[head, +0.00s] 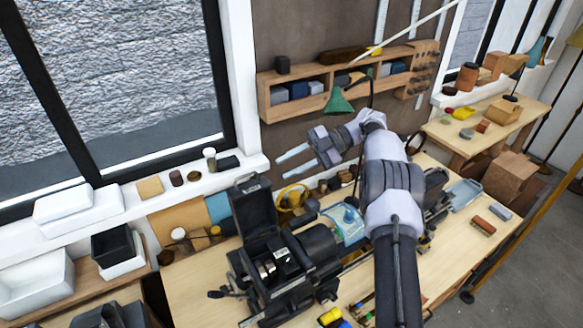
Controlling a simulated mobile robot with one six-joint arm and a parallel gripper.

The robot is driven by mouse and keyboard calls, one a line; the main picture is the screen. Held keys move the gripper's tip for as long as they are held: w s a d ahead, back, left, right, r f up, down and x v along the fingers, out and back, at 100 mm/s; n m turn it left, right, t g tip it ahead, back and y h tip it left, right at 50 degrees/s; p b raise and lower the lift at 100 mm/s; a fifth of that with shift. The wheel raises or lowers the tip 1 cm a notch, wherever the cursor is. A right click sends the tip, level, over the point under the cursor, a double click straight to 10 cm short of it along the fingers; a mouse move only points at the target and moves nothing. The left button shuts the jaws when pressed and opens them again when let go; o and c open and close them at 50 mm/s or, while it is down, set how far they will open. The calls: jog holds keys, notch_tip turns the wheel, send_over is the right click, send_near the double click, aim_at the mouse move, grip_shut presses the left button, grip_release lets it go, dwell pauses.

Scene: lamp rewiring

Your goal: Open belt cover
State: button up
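A black machine like a small lathe (318,245) stands on the wooden workbench at the lower middle. At its left end, a black panel that looks like the belt cover (256,208) stands upright, tilted back. Below it, the housing is open and metallic round parts (270,268) show inside. My gripper (283,169) is above and to the right of the cover, with its two pale fingers spread apart and pointing left. Nothing is between the fingers, and they look clear of the cover. My arm hides part of the machine's right side.
A wooden wall shelf (300,108) and a green funnel-shaped lamp shade (339,103) are behind my gripper. A yellow ring-shaped item (292,196) lies behind the machine. The window sill (150,201) holds small jars and white boxes. Bare bench (195,280) shows left of the machine.

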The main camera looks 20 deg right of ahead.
jog(key=shift+d+r, duration=0.15)
jog(key=shift+d, duration=0.25)
